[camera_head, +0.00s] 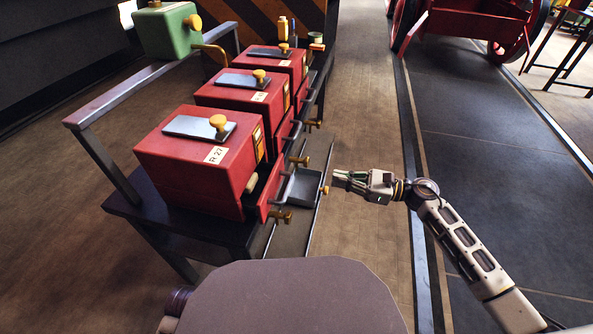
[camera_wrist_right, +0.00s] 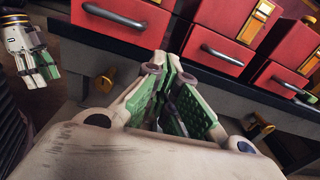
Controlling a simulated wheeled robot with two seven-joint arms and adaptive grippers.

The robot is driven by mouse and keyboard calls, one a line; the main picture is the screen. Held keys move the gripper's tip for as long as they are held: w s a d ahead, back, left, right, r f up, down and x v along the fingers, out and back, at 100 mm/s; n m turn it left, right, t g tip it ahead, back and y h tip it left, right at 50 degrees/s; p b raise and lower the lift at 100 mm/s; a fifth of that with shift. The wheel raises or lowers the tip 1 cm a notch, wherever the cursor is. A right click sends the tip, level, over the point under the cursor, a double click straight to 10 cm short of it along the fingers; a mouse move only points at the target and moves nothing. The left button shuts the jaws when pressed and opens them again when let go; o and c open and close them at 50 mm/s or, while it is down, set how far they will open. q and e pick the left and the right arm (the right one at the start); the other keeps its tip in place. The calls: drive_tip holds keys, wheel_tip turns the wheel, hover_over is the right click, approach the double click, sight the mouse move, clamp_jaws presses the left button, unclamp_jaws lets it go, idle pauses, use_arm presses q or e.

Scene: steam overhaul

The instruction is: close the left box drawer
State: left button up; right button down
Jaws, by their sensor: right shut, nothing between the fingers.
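Three red boxes stand in a row on a dark bench. The nearest, the left box (camera_head: 190,160), has an R 27 label and a grey plate with a yellow knob on top. Its red drawer (camera_head: 271,193) stands partly out, with a gap behind its front and a pale object inside. The drawer front with its metal handle shows in the right wrist view (camera_wrist_right: 130,22). My right gripper (camera_head: 342,181) is shut and empty, to the right of this drawer and apart from it. My left gripper (camera_wrist_right: 38,72) shows at the left of the wrist view; its jaw state is unclear.
Below the boxes, a grey bench drawer (camera_head: 303,188) with a yellow knob sticks out toward my right gripper. More yellow knobs line the bench front. A green box (camera_head: 165,32) sits at the back left. The floor (camera_head: 372,235) right of the bench is clear.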

use_arm(q)
drive_tip(key=shift+w+d+r, duration=0.1)
drive_tip(key=shift+w+r, duration=0.1)
drive_tip(key=shift+w, duration=0.05)
use_arm(e)
drive_tip(key=shift+s, duration=0.2)
drive_tip(key=shift+m, duration=0.3)
drive_tip(key=shift+a, duration=0.1)
use_arm(q)
drive_tip(key=shift+n+t+h, duration=0.3)
drive_tip(key=shift+t+h, duration=0.1)
drive_tip(key=shift+t, duration=0.3)
drive_tip(key=f+b, duration=0.1)
drive_tip(key=f, duration=0.1)
drive_tip(key=d+f+b, duration=0.1)
drive_tip(key=f, duration=0.2)
drive_tip(key=shift+w, duration=0.2)
use_arm(e)
drive_tip(key=x, duration=1.4)
drive_tip(key=shift+a, duration=0.1)
